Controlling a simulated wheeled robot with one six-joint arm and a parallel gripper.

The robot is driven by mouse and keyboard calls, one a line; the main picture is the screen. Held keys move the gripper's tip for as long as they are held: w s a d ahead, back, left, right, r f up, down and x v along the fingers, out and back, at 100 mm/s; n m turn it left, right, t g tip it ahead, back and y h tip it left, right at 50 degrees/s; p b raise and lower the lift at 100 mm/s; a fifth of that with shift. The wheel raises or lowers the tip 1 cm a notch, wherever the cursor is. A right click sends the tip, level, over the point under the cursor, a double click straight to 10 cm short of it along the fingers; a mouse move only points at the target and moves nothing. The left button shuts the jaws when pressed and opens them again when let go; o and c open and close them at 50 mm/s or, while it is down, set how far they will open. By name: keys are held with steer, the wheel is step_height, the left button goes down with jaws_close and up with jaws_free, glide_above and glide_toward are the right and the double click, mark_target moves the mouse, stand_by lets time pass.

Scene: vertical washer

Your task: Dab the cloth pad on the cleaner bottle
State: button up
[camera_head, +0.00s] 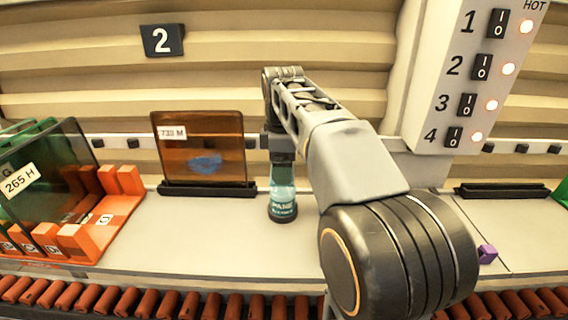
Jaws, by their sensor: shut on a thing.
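My gripper (282,161) points straight down directly over the bottle's top. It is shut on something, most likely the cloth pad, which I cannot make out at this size. I cannot tell whether the held thing touches the bottle. My arm covers the bench to the right of the bottle.
An amber pane (220,135) with a blue smear stands in a black holder left of the bottle. An orange rack (115,215) holds dark green panes at far left. A roller conveyor (150,303) runs along the front. A purple block (487,254) and an empty black holder (505,190) are right.

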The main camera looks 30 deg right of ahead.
stand_by(0.3)
steer(key=shift+r+p, duration=3.1)
steer(key=shift+r, duration=0.4)
